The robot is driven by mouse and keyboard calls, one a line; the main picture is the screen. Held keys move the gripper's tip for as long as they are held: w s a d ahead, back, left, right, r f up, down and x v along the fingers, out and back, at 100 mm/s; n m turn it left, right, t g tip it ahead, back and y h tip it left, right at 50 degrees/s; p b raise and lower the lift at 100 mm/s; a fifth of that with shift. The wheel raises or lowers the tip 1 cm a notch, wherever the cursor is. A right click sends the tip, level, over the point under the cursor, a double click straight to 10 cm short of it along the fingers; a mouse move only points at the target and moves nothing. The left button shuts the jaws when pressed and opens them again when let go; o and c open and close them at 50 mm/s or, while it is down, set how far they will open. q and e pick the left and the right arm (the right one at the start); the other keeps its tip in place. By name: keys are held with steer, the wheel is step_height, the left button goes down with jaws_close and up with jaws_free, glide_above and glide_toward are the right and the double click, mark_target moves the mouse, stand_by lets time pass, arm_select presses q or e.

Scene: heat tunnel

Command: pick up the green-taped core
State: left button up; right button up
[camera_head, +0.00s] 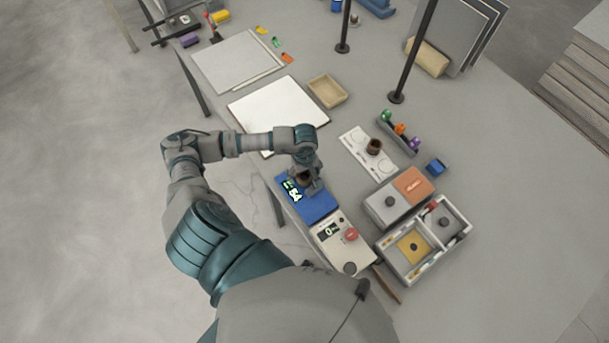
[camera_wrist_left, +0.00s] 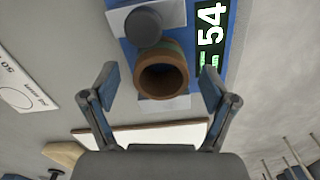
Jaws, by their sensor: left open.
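The green-taped core (camera_wrist_left: 162,82) is a brown hollow tube with a green band. In the left wrist view it sits at the blue heat tunnel unit (camera_wrist_left: 184,40), beside a display reading 54. In the head view the core (camera_head: 304,178) is mostly hidden by my left gripper (camera_head: 308,186), which is over the blue unit. In the wrist view the left gripper (camera_wrist_left: 158,84) is open, one finger on each side of the core, with gaps between fingers and core. My right gripper does not show.
A white panel (camera_head: 333,236) with a red button adjoins the blue unit. Another brown core (camera_head: 374,147) stands on a white marked mat (camera_head: 357,140). A rack of colored rolls (camera_head: 400,131), a compartment tray (camera_head: 387,252) and boxes are to the right. A dark post (camera_head: 412,55) stands behind.

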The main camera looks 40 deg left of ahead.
arm_select(q)
steer(key=shift+a+f, duration=0.2)
steer(key=shift+f, duration=0.65)
steer(key=shift+d, duration=0.1)
steer(key=c, duration=1.1)
steer(key=shift+r, duration=0.1)
